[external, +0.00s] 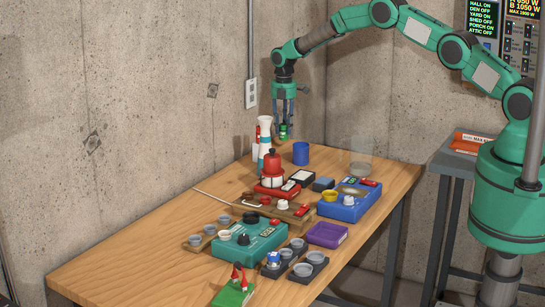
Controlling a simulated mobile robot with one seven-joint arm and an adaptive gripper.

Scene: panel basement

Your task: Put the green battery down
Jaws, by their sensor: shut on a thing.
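My gripper (284,122) points down above the far part of the wooden table (130,262). It is shut on a small green object, the green battery (284,132), which shows between and just below its fingertips. The battery is held in the air, above and slightly left of a blue cup (301,154). It is close in the picture to a white bottle-like object (265,135); I cannot tell the depth between them. The fingers hide part of the battery.
A red-topped device (271,170), a blue device (349,203), a teal device (252,245), a purple tray (327,235) and several small cups crowd the middle and front. A clear container (360,168) stands right of the blue cup. The table's left side is bare.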

